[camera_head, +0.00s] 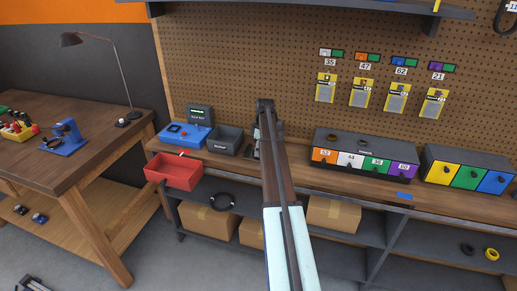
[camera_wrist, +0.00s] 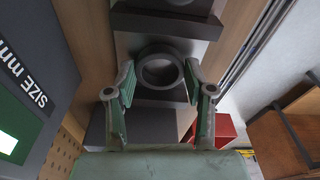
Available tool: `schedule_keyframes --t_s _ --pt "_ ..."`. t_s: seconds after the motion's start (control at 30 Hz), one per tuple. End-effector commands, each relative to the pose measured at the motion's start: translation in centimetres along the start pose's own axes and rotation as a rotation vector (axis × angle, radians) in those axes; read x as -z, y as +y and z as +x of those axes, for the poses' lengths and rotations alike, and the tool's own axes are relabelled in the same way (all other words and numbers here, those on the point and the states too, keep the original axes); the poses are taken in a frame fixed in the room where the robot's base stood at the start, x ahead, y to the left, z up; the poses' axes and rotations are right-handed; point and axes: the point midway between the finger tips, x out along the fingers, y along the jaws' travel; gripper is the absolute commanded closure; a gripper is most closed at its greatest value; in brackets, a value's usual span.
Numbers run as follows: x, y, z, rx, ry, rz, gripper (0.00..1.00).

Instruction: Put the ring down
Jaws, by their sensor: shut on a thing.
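A dark grey ring (camera_wrist: 160,50) shows between the two fingertips in the wrist view, its round hole facing the camera. My gripper (camera_wrist: 160,80) is shut on it, with green-padded fingers on either side. Dark blocks lie behind the ring; I cannot tell whether it touches them. In the head view my gripper (camera_head: 256,150) is mostly hidden behind my arm, over the bench right of the grey bin, and the ring is not visible there.
A size display (camera_head: 199,114) stands behind a blue device (camera_head: 183,133). A grey bin (camera_head: 225,140) and a red bin (camera_head: 174,172) are nearby. Bare bench (camera_head: 295,157) lies between.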

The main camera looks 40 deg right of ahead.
Motion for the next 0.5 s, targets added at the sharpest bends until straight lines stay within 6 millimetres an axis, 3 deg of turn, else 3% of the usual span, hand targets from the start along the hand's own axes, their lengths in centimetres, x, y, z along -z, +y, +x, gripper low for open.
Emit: schedule_keyframes --t_s 0.23,0.27,0.3,0.33,0.5 --pt "-0.04 0.00 0.33 0.000 0.000 0.000 0.85" --pt "-0.03 0.00 0.29 0.000 0.000 0.000 0.40" --pt "-0.03 0.00 0.25 0.000 0.000 0.000 0.26" --pt "-0.03 0.00 0.25 0.000 0.000 0.000 0.22" --pt "-0.03 0.00 0.24 0.000 0.000 0.000 0.22"
